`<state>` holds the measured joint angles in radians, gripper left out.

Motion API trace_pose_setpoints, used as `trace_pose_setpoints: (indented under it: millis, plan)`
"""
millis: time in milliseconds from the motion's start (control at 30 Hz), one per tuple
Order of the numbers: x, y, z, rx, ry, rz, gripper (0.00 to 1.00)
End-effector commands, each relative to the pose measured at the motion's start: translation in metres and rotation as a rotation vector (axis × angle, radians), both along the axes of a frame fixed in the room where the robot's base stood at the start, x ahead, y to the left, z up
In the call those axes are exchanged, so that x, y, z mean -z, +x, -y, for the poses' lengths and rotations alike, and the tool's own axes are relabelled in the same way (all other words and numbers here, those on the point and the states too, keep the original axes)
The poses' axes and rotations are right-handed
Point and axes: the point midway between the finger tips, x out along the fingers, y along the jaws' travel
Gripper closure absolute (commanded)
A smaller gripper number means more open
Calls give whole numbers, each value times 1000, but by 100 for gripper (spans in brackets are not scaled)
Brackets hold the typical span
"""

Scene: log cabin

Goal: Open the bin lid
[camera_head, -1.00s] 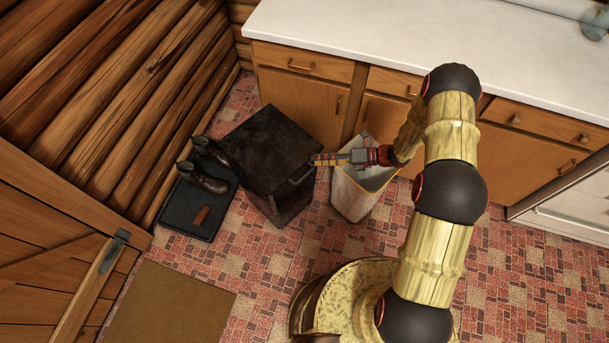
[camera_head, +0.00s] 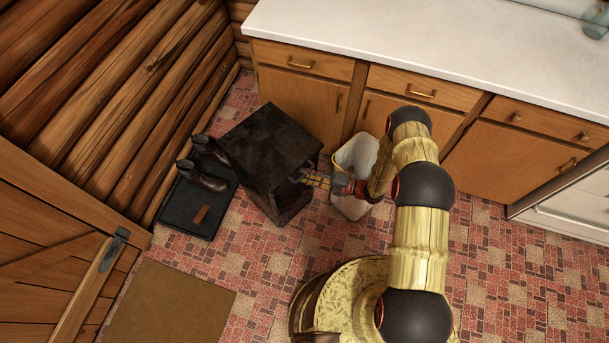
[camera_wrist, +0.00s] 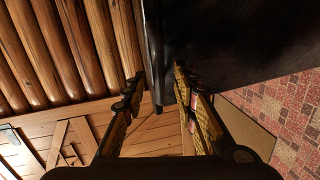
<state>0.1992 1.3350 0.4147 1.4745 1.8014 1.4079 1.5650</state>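The bin (camera_head: 268,145) is a dark, box-shaped container with a flat lid that looks shut. It stands on the floor left of my arm. A small dark handle shows at its right side in the head view, partly hidden by my gripper (camera_head: 310,180). In the wrist view my gripper (camera_wrist: 158,78) has its two fingers spread apart. The dark bin (camera_wrist: 240,40) fills the upper right there, and a narrow dark bar on its side (camera_wrist: 155,45) lies ahead of the gap between the fingers. I cannot tell whether the fingers touch it.
A white open-topped container (camera_head: 352,205) stands right beside my gripper and forearm. Wooden cabinets (camera_head: 305,105) with a white counter (camera_head: 400,40) are behind. Boots (camera_head: 205,172) on a black tray (camera_head: 190,222) are left of the bin. The tiled floor in front is mostly clear.

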Motion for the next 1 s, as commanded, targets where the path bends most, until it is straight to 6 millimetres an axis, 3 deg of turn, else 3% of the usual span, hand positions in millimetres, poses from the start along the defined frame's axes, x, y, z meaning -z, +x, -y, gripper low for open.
trace_pose_setpoints:
  millis: [133,467,1000]
  plan:
    - [3,4,-11,-2,1,-1,71]
    - [3,6,-14,0,0,-1,72]
    - [3,6,-13,0,0,0,100]
